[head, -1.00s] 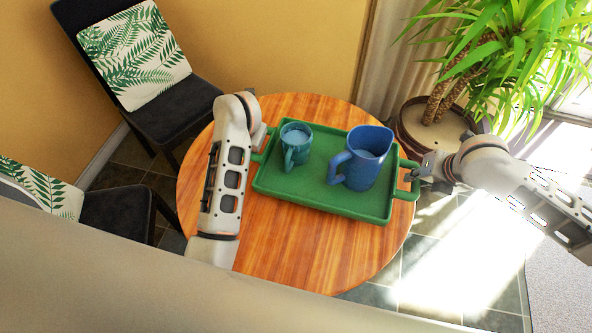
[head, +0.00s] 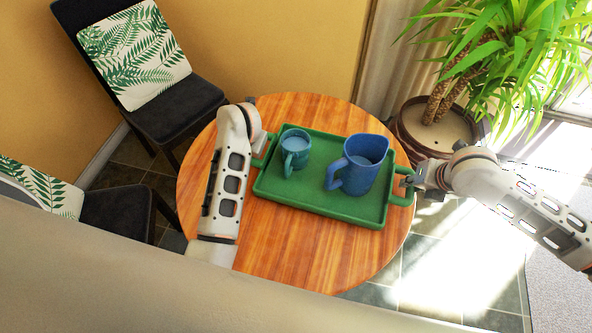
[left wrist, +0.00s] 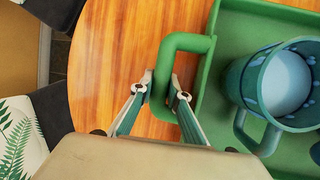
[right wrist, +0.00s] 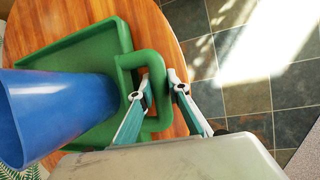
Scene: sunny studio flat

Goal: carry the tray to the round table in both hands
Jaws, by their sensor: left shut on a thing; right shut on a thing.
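The green tray (head: 315,168) is level over the round wooden table (head: 290,255). I cannot tell whether its underside touches the tabletop. A teal mug (head: 296,152) with pale liquid stands upright on the tray's left half. A blue jug (head: 362,168), also holding pale liquid, stands upright on the right half. My left gripper (left wrist: 162,88) is shut on the tray's left handle; its fingertips are partly hidden in the head view. My right gripper (right wrist: 158,82) is shut on the right handle, near the table's right edge.
A dark chair (head: 165,112) with a leaf-print cushion stands behind left, and another (head: 115,212) at the left. A potted plant (head: 440,125) stands on the tiled floor behind right. The tabletop in front of the tray is clear.

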